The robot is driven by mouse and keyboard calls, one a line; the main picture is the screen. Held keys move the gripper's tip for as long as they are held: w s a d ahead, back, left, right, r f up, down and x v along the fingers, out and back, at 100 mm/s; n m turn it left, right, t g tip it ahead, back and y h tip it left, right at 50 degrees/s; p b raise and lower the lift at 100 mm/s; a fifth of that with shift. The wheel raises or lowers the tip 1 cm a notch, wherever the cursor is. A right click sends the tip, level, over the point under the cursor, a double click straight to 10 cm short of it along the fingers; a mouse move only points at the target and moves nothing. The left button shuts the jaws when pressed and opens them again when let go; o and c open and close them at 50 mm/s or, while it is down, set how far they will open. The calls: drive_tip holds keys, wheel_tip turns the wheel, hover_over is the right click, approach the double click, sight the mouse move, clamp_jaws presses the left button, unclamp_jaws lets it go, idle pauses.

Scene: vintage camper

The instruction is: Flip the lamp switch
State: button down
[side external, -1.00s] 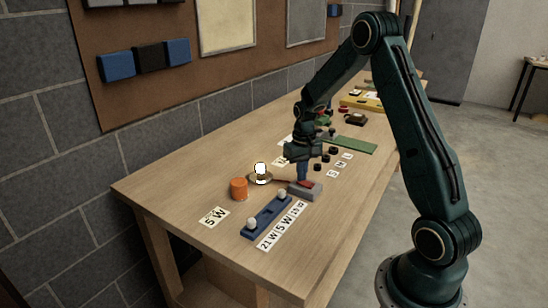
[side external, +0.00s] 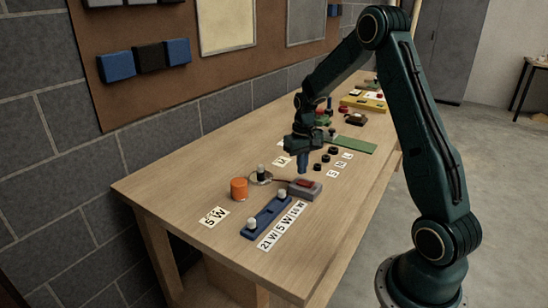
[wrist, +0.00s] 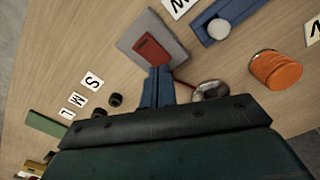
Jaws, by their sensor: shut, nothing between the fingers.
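The lamp switch is a grey box (side external: 308,193) with a red rocker (side external: 304,183) on the bench. The wrist view shows the box (wrist: 176,40) and its red rocker (wrist: 152,50) just beyond my fingertips. My gripper (side external: 302,172) is shut and empty, pointing down just above and behind the rocker. In the wrist view its blue fingers (wrist: 158,72) are together, close to the rocker's edge. The lamp (side external: 261,175) is a small bulb on a round metal dish, and its bulb looks dark. In the wrist view the lamp (wrist: 212,90) is partly hidden by my gripper.
An orange cylinder (side external: 239,189) stands left of the lamp. A blue bar with white knobs (side external: 266,217) lies in front of the switch. Several black round pieces, letter cards and a green plate (side external: 355,145) lie further back.

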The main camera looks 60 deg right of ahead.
sight(301, 182)
drive_tip(key=shift+r, duration=2.15)
drive_tip(key=s+a+r+n+t, duration=0.1)
drive_tip(key=s+a+r, duration=0.3)
drive_tip(key=a+r, duration=0.3)
drive_tip(key=s+a+r+n+t, duration=0.2)
drive_tip(key=s+a+r, duration=0.1)
drive_tip(key=a+r, duration=0.35)
drive_tip(key=s+a+r+n+t, duration=0.2)
drive_tip(key=s+a+n, duration=0.1)
drive_tip(key=s+a, duration=0.7)
drive_tip(key=s, duration=0.4)
drive_tip(key=shift+t, duration=0.3)
